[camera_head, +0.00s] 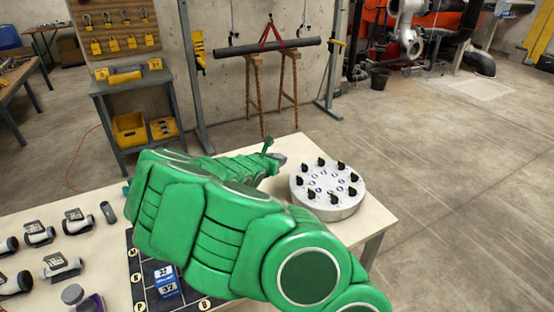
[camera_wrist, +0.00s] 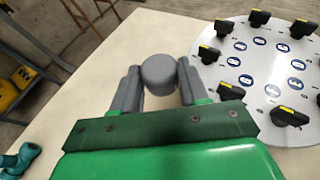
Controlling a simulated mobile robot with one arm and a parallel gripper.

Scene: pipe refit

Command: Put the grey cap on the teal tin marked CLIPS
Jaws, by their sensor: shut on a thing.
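My gripper (camera_wrist: 160,82) is shut on a round grey piece, which looks like the grey cap (camera_wrist: 158,70), held between its two grey fingers. In the head view my gripper (camera_head: 279,159) is over the far part of the table, left of the round plate; the held piece cannot be made out there. No tin with a readable CLIPS mark shows. A teal object (camera_wrist: 21,160) is at the lower left of the wrist view, partly cut off; I cannot tell whether it is the tin. My green arm hides the middle of the table.
A round white plate (camera_head: 327,206) with several black knobs stands on the table (camera_head: 376,221). At the left are several grey-and-white fittings (camera_head: 38,233), a grey cylinder (camera_head: 108,212), a grey disc (camera_head: 72,294) by a purple object (camera_head: 93,303), and a blue box (camera_head: 166,281) on a dark mat.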

